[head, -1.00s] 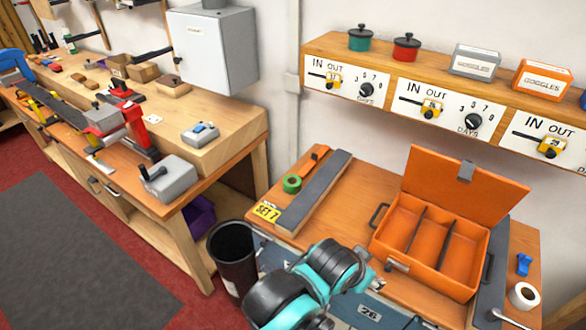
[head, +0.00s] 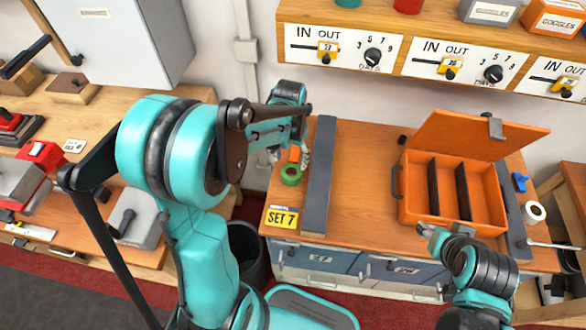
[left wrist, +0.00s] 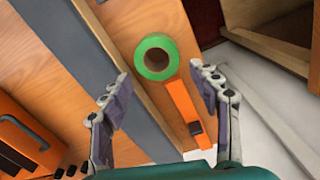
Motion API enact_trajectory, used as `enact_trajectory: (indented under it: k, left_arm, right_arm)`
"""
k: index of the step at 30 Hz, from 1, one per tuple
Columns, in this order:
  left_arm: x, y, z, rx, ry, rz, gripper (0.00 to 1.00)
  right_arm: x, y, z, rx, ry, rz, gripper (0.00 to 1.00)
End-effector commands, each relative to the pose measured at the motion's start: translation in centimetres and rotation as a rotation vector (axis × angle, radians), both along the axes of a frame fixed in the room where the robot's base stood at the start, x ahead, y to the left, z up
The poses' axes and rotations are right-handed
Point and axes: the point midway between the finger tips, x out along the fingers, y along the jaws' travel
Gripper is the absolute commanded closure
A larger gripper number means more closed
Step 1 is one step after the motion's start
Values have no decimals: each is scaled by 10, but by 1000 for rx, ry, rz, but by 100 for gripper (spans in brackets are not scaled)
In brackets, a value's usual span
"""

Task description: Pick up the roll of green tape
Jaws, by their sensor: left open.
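The roll of green tape (head: 291,175) lies on the wooden bench top, left of the long grey bar. It also shows in the left wrist view (left wrist: 156,57), beside an orange strap-like item (left wrist: 183,108). My left gripper (head: 290,155) is just behind the roll in the head view, partly hidden by its own arm. In the left wrist view its open fingers (left wrist: 160,82) are spread to either side of the space before the roll, with nothing between them. My right gripper (head: 430,236) is low, by the front of the orange case; its jaws are too small to judge.
The grey bar (head: 319,180) runs right beside the roll. A yellow "SET 7" label (head: 282,219) lies in front of it. The open orange case (head: 410,212) stands to the right, with a white roll (head: 535,212) beyond. Bare wood (head: 365,190) lies between bar and case.

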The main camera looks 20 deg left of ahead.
Motion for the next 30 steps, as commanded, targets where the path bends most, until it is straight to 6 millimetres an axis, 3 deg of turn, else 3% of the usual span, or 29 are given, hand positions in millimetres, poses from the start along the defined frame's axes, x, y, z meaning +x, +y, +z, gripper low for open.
enact_trajectory:
  k: [15, 23, 27, 30]
  left_arm:
    - [2, -2, -67, 0, -2, 0, 38]
    - [2, -2, -69, 1, -2, 1, 38]
    - [2, -2, -69, 1, -2, 1, 74]
    - [2, -2, -69, 1, -2, 1, 74]
  right_arm:
    - [0, 0, -29, 0, 0, 0, 54]
    - [0, 0, -28, 0, 0, 0, 54]
    - [0, 0, -28, 0, 0, 0, 54]
    - [0, 0, -28, 0, 0, 0, 54]
